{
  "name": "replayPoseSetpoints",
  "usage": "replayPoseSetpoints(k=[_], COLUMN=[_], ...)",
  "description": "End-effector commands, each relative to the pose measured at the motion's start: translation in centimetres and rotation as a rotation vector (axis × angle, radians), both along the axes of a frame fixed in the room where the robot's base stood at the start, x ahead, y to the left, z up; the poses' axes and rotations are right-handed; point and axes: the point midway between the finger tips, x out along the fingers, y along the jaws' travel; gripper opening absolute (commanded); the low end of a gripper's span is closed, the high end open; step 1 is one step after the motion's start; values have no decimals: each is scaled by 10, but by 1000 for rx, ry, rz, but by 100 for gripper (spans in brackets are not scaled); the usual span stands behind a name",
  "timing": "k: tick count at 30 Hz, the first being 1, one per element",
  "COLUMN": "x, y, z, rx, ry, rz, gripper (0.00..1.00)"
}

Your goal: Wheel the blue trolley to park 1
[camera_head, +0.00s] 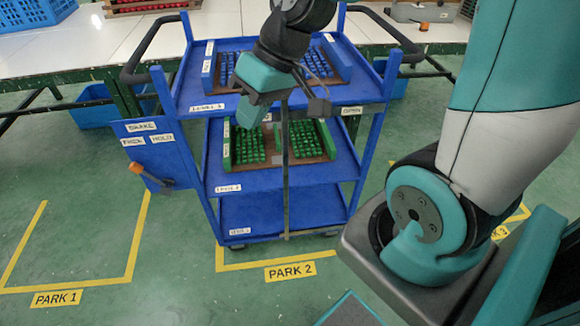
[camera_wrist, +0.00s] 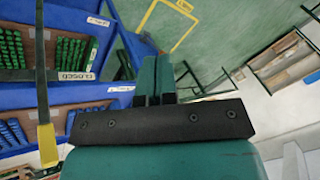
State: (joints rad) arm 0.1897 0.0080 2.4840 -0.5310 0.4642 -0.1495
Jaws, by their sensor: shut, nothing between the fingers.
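The blue trolley (camera_head: 275,177) stands upright at the yellow-outlined park 2 (camera_head: 290,270). A thin upright bar (camera_head: 286,190) crosses its shelf fronts; in the wrist view the bar (camera_wrist: 42,80) has a yellow end, beside a "CLOSED" label (camera_wrist: 77,76). The brake panel (camera_head: 152,150) on its left has an orange-tipped lever (camera_head: 137,168) pointing up-left, toward the FREE side. Park 1 (camera_head: 75,240) is an empty yellow outline on the left. My gripper (camera_head: 250,118) is shut and empty in front of the top shelf; it also shows in the wrist view (camera_wrist: 155,75).
The top shelf holds a tray of blue pieces (camera_head: 232,68), the middle one a tray of green pieces (camera_head: 250,147); the bottom shelf is bare. White-topped tables (camera_head: 100,45) run behind the trolley, with a blue bin (camera_head: 95,105) underneath. Floor left of the trolley is clear.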

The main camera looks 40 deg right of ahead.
Motion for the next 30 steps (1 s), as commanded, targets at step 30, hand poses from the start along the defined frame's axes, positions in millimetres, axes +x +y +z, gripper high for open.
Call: replayPoseSetpoints(k=[30], x=[81], y=[-240], z=[-283], rx=[67], ry=[-160], rz=[-697], gripper=[0])
